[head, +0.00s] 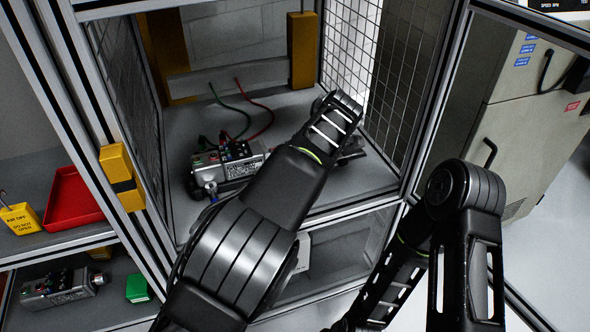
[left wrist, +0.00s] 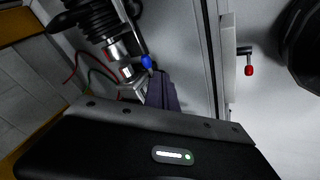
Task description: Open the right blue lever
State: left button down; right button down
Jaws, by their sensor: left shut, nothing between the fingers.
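A grey servo unit (head: 228,160) with small coloured connectors lies on the shelf inside the cage. A lever with a blue tip (head: 210,187) shows at its front left. My left arm crosses in front of the unit and hides its right part; the left gripper is hidden in the head view. In the left wrist view, my left gripper (left wrist: 160,88) is shut and empty. A blue lever knob (left wrist: 147,62) is just beyond its fingertips, beside silver and black fittings. I cannot tell which blue lever this is, or whether the fingers touch it. My right gripper is out of view.
A red-tipped lever (left wrist: 249,70) sits on the light frame to the right in the wrist view. Green and red cables (head: 262,115) run behind the unit. Mesh walls (head: 375,75) and metal posts bound the cage. A red tray (head: 72,200) lies on the left shelf.

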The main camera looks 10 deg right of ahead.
pick_arm(q)
jog(key=shift+d+v, duration=0.15)
jog(key=shift+v, duration=1.15)
jog(key=shift+d+v, duration=0.15)
jog(key=shift+v, duration=1.15)
